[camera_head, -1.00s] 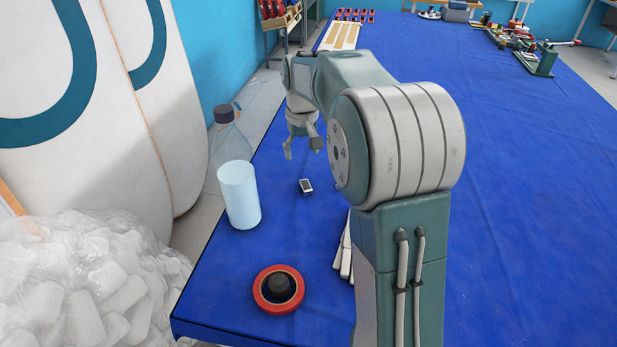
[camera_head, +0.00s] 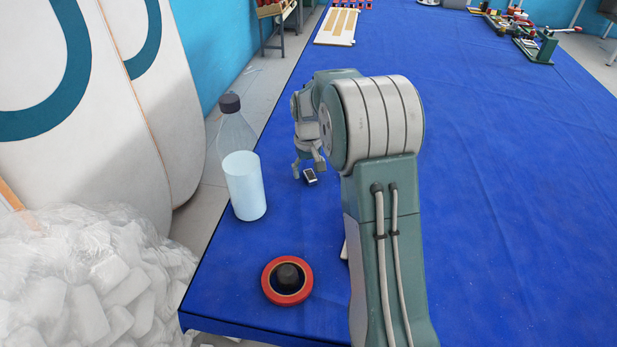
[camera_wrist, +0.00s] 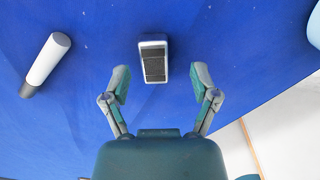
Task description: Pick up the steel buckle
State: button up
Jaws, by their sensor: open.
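The steel buckle (camera_head: 310,176) is a small pale frame with a dark ribbed middle, lying on the blue table (camera_head: 480,190). In the wrist view the buckle (camera_wrist: 154,62) lies just beyond the fingertips, roughly centred between them. My gripper (camera_head: 308,170) is over the buckle in the head view, with its fingers pointing down. In the wrist view my gripper (camera_wrist: 160,82) has its two fingers spread apart with nothing between them.
A clear bottle with pale liquid (camera_head: 243,185) stands left of the buckle. A red ring with a dark centre (camera_head: 287,281) lies nearer the front edge. A white-and-dark rod (camera_wrist: 45,65) lies to the left in the wrist view.

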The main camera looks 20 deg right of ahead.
jog(key=shift+f, duration=0.55)
jog(key=shift+d+f, duration=0.2)
jog(key=shift+d, duration=0.15)
jog(key=shift+a, duration=0.2)
grip_shut()
